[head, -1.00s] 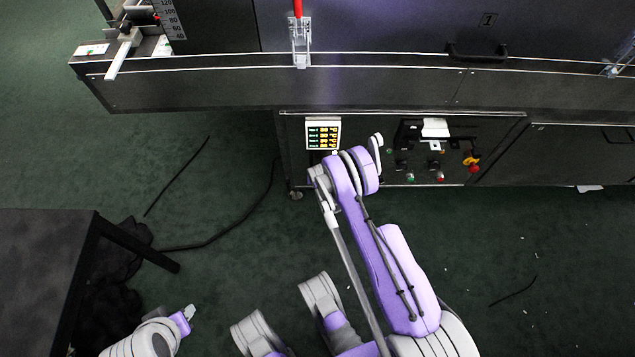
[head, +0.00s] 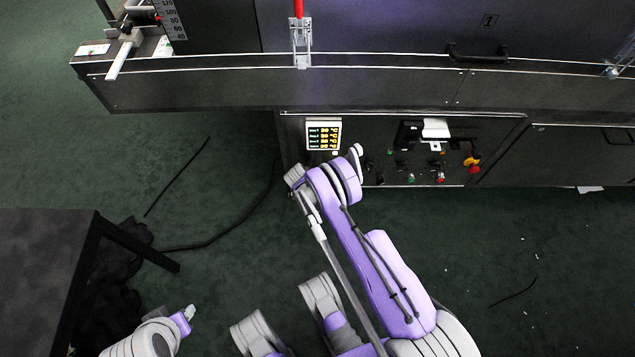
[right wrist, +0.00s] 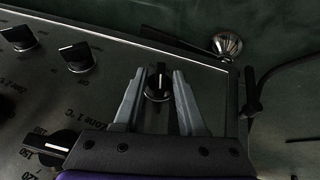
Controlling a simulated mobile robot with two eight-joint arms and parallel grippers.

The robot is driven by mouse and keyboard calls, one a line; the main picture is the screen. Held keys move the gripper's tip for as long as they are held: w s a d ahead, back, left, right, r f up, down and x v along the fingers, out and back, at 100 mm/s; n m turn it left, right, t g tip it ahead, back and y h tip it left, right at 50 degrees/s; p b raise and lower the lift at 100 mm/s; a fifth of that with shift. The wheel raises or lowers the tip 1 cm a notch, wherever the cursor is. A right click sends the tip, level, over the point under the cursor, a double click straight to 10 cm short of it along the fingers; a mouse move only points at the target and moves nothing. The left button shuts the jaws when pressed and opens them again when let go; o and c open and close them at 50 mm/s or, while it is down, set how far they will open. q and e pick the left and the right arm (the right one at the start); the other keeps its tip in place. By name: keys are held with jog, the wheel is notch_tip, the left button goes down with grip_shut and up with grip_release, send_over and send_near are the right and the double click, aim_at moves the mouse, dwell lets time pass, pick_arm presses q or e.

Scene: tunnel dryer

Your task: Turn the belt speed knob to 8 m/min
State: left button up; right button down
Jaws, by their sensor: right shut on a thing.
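The pointer line runs nearly straight up in that view. No label or scale for this knob is readable, so I cannot tell its setting. In the head view my right gripper is hidden behind its own arm at the panel. My left gripper (head: 190,313) is at the lower left, away from the machine; its jaws are too small to judge.
A larger dial (right wrist: 48,147) with temperature numbers is partly covered at lower left. Two more black knobs (right wrist: 80,56) (right wrist: 19,37) lie to the upper left. The head view shows a lit display (head: 323,135), a red and yellow stop button (head: 472,162) and a dark table (head: 45,260).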

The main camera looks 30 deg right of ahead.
dwell(0.3)
jog(key=c, duration=0.9)
grip_release()
jog(key=shift+o, duration=0.2)
jog(key=p+v, duration=0.2)
jog(key=v, duration=0.8)
jog(key=shift+a+r+p, duration=0.3)
jog(key=shift+a+p, duration=0.05)
jog(key=shift+p, duration=0.05)
